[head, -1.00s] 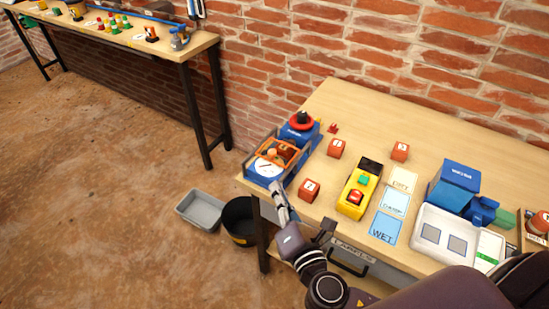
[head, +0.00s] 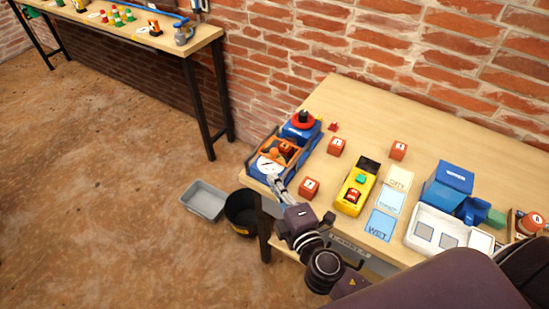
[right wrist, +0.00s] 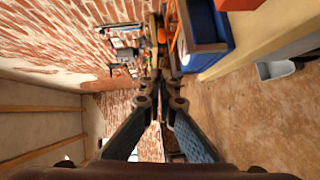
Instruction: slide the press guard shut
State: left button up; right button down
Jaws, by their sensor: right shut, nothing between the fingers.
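The press (head: 302,131) is a blue unit with a red-topped knob at the left end of the workbench. An orange guard (head: 292,143) sits low in front of it, over a blue base (head: 256,171) with a white round dial. How far the guard is open is too small to tell. My right gripper (head: 274,183) is shut and empty at the front edge of the base; contact cannot be told. In the right wrist view the closed fingertips (right wrist: 160,82) are beside the blue base (right wrist: 207,28), with orange parts just beyond. My left gripper is not in view.
Red numbered cubes (head: 309,188), a yellow control box (head: 355,188), cards (head: 381,224) and a white tray (head: 424,239) stand on the workbench (head: 345,105). A grey bin (head: 203,201) and a black bucket (head: 242,212) are on the floor to the left.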

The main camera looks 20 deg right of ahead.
aim_at(283, 158)
jog(key=w, duration=0.2)
jog(key=w+d+p, duration=0.1)
jog(key=w, duration=0.1)
jog(key=w+d+f, duration=0.1)
jog(key=w, duration=0.1)
jog(key=shift+w+p, duration=0.35)
jog(key=shift+w, duration=0.05)
jog(key=shift+w+d+f, duration=0.15)
jog(key=shift+w+d, duration=0.05)
jog(key=shift+w+d, duration=0.1)
jog(key=shift+d, duration=0.1)
jog(key=w+d, duration=0.2)
jog(key=d, duration=0.1)
jog(key=shift+w+d+b, duration=0.3)
jog(key=shift+w+b, duration=0.1)
